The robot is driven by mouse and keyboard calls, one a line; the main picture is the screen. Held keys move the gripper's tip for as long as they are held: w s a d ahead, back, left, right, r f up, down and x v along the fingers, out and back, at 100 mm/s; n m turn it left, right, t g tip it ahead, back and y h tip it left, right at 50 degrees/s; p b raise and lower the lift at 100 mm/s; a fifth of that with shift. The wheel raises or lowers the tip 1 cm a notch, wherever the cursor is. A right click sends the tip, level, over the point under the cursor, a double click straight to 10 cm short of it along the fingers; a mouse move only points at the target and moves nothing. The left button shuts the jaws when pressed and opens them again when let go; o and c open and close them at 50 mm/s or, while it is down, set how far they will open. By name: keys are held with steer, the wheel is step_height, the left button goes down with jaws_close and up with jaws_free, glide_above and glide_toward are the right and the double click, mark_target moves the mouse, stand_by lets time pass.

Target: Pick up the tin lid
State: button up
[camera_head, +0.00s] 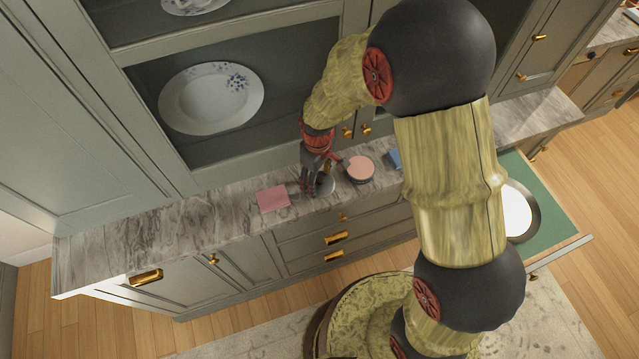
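My gripper (314,183) is over the marble counter, pointing down, with its dark fingers at a small round grey metallic piece (327,187). This piece looks like the tin lid, but the fingers partly cover it and I cannot be sure. Whether the fingers touch it or grip it cannot be told at this size. A round tin-like object with a pink top (360,168) stands just to the right of my gripper, apart from the grey piece.
A pink square (273,199) lies on the counter (190,222) left of my gripper. A blue item (395,159) is partly hidden by my arm. An open green-lined drawer (555,226) at right holds a round white object (515,213). A patterned plate (211,99) stands in the cabinet behind.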

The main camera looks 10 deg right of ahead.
steer(key=shift+s+f, duration=0.2)
steer(key=c, duration=0.5)
steer(key=shift+c, duration=0.4)
